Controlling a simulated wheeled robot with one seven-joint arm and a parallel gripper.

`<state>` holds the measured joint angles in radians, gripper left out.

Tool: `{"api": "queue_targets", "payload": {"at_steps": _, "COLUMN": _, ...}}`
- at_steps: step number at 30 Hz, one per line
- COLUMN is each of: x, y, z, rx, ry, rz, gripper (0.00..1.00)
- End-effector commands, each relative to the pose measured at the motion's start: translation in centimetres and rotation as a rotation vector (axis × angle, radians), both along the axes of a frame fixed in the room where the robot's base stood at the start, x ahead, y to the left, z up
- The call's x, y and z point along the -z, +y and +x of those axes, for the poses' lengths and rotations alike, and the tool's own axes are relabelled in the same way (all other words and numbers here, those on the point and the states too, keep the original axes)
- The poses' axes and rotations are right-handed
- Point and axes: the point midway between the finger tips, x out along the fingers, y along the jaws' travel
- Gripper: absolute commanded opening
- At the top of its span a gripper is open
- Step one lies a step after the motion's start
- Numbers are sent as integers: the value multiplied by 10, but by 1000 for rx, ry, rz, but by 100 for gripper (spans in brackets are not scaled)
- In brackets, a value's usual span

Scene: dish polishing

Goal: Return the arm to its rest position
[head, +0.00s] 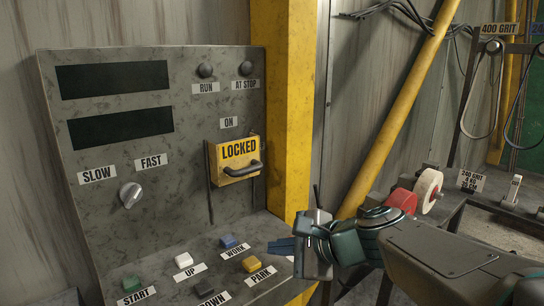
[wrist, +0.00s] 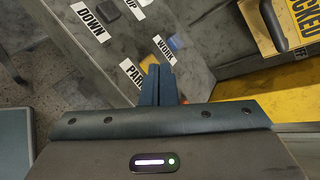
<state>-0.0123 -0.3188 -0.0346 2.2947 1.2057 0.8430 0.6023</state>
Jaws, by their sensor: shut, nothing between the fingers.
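My gripper (head: 279,247) is at the right end of the control panel's sloped button shelf, close to the blue WORK button (head: 227,241) and the yellow PARK button (head: 252,264). Its two blue fingers are together with nothing between them. In the wrist view the gripper (wrist: 161,72) points at the shelf between the WORK and PARK labels. I cannot tell whether the fingertips touch the shelf. My arm reaches in from the lower right of the head view.
The control panel (head: 92,225) has a speed knob (head: 130,194), dark displays and a yellow LOCKED cover (head: 238,158) with a handle. A yellow post (head: 283,100) stands just behind my gripper. Red and white wheels (head: 428,190) and a bench are at right.

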Motion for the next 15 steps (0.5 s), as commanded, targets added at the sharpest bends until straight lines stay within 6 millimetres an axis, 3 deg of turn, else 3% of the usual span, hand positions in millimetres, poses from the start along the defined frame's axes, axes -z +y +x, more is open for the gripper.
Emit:
{"api": "queue_targets", "payload": {"at_steps": 1, "x": -5, "y": -4, "z": -12, "rx": -59, "ry": -24, "rz": -99, "gripper": 0}}
{"api": "queue_targets", "payload": {"at_steps": 8, "x": 16, "y": -37, "z": -62, "rx": -379, "ry": -121, "rz": -555, "gripper": 0}}
{"api": "queue_targets", "payload": {"at_steps": 15, "x": 20, "y": -89, "z": -103, "rx": -754, "ry": -189, "rz": -985, "gripper": 0}}
